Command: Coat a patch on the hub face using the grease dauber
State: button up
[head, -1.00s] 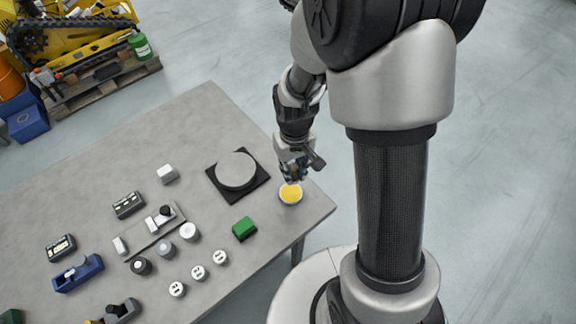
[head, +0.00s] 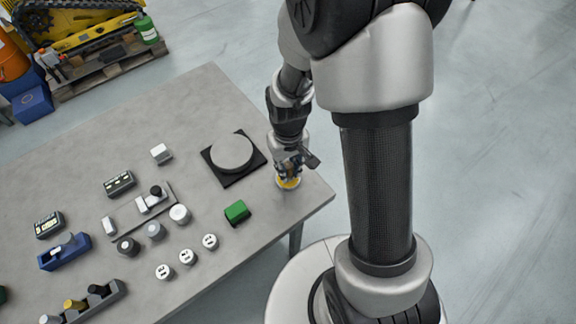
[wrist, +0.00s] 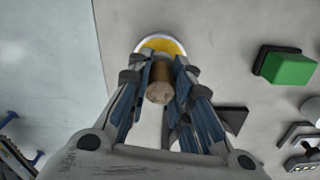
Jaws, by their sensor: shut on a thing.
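My gripper (head: 287,172) is shut on the grease dauber. The dauber's round brown handle end (wrist: 159,92) shows between the fingers in the wrist view, and its lower end is hidden. The gripper is low over a small round dish of yellow grease (head: 289,184) near the table's right corner. The dish's pale rim (wrist: 161,38) and yellow fill show just beyond the dauber in the wrist view. I cannot tell whether the dauber touches the grease. The hub face looks to be the plain grey disc (head: 232,153) on a black square plate, left of the gripper.
A green block (head: 237,212) lies on the grey table (head: 205,100) left of the dish. Several knobs, white round pieces, a blue tape dispenser (head: 64,252) and small display boxes stand farther left. The table's right edge is close to the dish.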

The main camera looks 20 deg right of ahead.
aim_at(288, 165)
jog(key=shift+s+f+b, duration=0.1)
jog(key=shift+f+b, duration=0.35)
jog(key=shift+f, duration=0.1)
grip_shut()
dwell(1.4)
jog(key=shift+r, duration=0.15)
jog(key=shift+r+p, duration=2.85)
jog(key=shift+r, duration=0.55)
